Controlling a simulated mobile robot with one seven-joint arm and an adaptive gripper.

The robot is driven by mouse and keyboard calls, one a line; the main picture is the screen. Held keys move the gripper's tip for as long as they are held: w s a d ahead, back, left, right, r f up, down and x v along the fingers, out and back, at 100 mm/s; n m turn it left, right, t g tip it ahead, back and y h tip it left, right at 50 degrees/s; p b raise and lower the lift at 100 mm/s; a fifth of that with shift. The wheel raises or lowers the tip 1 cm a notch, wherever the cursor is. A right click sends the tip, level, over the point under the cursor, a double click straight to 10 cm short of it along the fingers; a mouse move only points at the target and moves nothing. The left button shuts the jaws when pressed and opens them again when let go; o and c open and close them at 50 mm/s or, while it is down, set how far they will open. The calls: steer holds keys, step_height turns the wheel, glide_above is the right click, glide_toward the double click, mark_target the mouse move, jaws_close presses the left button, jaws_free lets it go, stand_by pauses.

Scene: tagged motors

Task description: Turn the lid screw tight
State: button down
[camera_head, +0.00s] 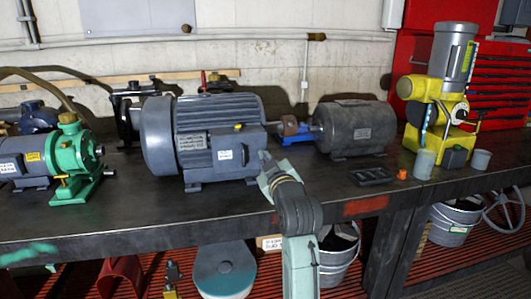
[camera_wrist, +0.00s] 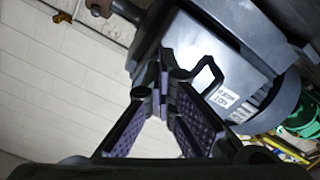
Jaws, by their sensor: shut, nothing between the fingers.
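The large grey-blue motor (camera_head: 215,110) stands on the bench, with a lidded terminal box (camera_head: 205,160) on its front side and a small yellow piece (camera_head: 239,127) at the box's top edge. The box also shows in the wrist view (camera_wrist: 205,55), tilted, with a white label on it. My gripper (camera_head: 264,157) is at the box's right end in the head view; I cannot tell whether it touches. In the wrist view my gripper (camera_wrist: 170,84) has its fingertips together, empty, in front of the box. I cannot make out the lid screw clearly.
A smaller dark motor (camera_head: 352,128) stands to the right, with a black tray (camera_head: 371,176) and an orange piece (camera_head: 401,174) before it. A yellow-and-grey machine (camera_head: 443,100) is farther right, a green pump (camera_head: 75,160) at left. The bench's front strip (camera_head: 130,215) is clear.

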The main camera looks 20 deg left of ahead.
steer(key=shift+m+p, duration=2.3)
steer(key=shift+m, duration=1.9)
steer(key=c, duration=1.7)
jaws_free()
steer(key=shift+n+b, duration=2.6)
steer(key=shift+n, duration=2.9)
